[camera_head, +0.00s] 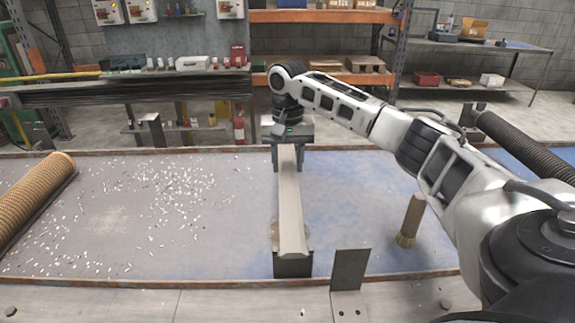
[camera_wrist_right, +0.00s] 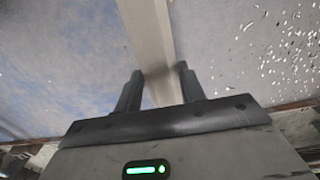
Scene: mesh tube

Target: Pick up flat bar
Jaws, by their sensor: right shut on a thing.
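The flat bar (camera_head: 289,205) is a long pale grey strip running from the far side of the table toward me. Its near end is at a dark metal block (camera_head: 293,264) at the table's front edge. My right gripper (camera_head: 289,160) is shut on the bar near its far end. In the right wrist view the bar (camera_wrist_right: 150,40) passes between the two dark fingers of my right gripper (camera_wrist_right: 158,85). I cannot tell whether the bar's far end is raised. My left gripper is not in view.
A brown mesh tube (camera_head: 30,200) lies at the left, and a dark ribbed tube (camera_head: 525,147) is at the right. White chips (camera_head: 175,190) scatter over the left half of the table. A brush (camera_head: 411,220) stands right of the bar. A metal bracket (camera_head: 350,275) stands at the front edge.

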